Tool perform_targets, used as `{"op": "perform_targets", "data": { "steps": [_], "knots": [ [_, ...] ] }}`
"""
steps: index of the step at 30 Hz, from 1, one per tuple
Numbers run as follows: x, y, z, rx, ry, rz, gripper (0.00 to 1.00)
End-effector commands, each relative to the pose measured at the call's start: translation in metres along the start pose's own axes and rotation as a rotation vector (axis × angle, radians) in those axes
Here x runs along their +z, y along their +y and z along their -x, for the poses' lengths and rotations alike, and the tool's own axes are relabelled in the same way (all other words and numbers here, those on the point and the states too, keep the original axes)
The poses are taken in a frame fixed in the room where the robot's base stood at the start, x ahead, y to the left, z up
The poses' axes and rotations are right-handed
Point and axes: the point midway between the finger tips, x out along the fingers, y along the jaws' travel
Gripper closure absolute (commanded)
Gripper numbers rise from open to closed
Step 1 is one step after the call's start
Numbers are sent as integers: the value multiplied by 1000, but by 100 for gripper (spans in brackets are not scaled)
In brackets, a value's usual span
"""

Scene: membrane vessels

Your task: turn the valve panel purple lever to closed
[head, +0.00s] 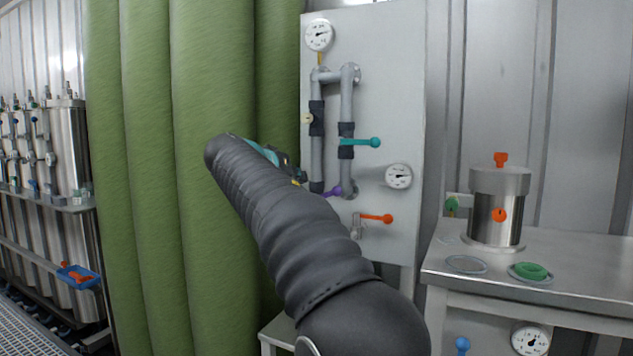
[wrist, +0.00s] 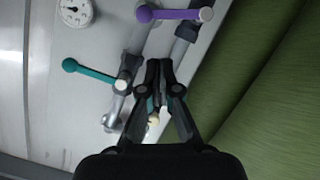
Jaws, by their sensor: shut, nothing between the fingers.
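The purple lever (wrist: 175,14) is at the top of the wrist view, lying nearly level across its pipe, with its round knob at the left end. In the head view the purple lever (head: 333,191) shows low on the valve panel (head: 388,100), partly hidden by my arm. My gripper (wrist: 160,66) is shut and empty, in front of the pipes. In the wrist view its fingertips are below the purple lever and apart from it in the picture. In the head view my arm hides most of the gripper.
A teal lever (wrist: 92,72) is left of my gripper in the wrist view. An orange lever (head: 376,218) and a gauge (head: 398,176) are near the purple lever. Green vertical membranes (head: 212,80) stand close left of the panel. A metal table (head: 590,262) holds a steel vessel (head: 498,205) at right.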

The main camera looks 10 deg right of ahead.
Motion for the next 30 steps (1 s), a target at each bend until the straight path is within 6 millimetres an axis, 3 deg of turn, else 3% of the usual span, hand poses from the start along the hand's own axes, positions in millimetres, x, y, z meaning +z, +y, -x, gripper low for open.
{"op": "perform_targets", "data": {
  "steps": [3, 10, 27, 30],
  "knots": [
    [-19, -11, 2, 29, 41, -25, 100],
    [-27, -14, -7, 47, 61, -40, 100],
    [-32, -9, -97, 46, 58, -39, 100],
    [-21, -11, -101, 44, 59, -37, 100]
  ]
}}
